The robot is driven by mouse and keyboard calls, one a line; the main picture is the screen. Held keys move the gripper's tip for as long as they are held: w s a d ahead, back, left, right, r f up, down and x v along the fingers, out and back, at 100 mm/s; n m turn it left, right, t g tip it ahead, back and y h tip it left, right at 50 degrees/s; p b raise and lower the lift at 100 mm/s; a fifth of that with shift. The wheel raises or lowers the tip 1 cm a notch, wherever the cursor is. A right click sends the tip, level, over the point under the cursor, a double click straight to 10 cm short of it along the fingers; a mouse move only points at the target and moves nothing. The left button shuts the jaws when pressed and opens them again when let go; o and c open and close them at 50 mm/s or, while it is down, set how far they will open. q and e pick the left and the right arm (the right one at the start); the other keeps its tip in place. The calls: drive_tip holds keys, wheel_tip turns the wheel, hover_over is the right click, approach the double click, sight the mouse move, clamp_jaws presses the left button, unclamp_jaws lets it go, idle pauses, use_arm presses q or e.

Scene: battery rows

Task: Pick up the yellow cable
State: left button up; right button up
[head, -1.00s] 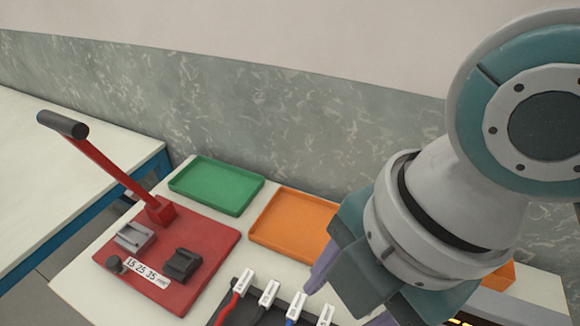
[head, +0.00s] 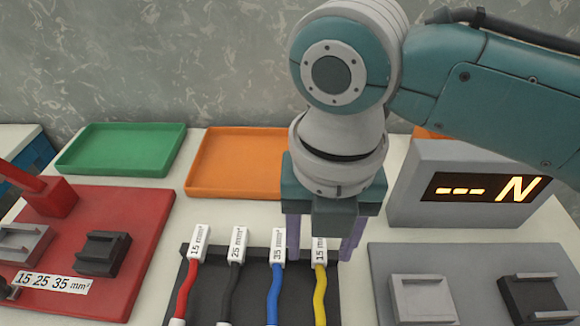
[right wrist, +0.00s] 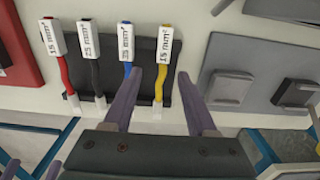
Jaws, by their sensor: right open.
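The yellow cable (head: 320,295) lies at the right end of a row of cables on a dark tray (head: 250,310), with a white 15 mm² tag at its far end. In the right wrist view the yellow cable (right wrist: 160,75) runs between the two purple fingers. My right gripper (head: 322,248) is open, its fingers on either side of the yellow cable, one near the blue cable (head: 273,295). The right gripper (right wrist: 162,75) looks empty. I cannot tell how high it is above the cable.
A red cable (head: 186,290) and a black cable (head: 232,290) lie left of the blue one. A red press plate (head: 140,225) is at left, a grey fixture (head: 465,265) and display box (head: 410,205) at right. Green (head: 122,165) and orange (head: 235,180) trays stand behind.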

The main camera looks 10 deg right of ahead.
sight(320, 268)
wheel_tip(320, 268, down, 4)
drive_tip(key=shift+s+d+f+b, duration=0.1)
drive_tip(key=shift+s+d+b, duration=0.05)
drive_tip(key=shift+b, duration=0.25)
clamp_jaws()
idle(0.4)
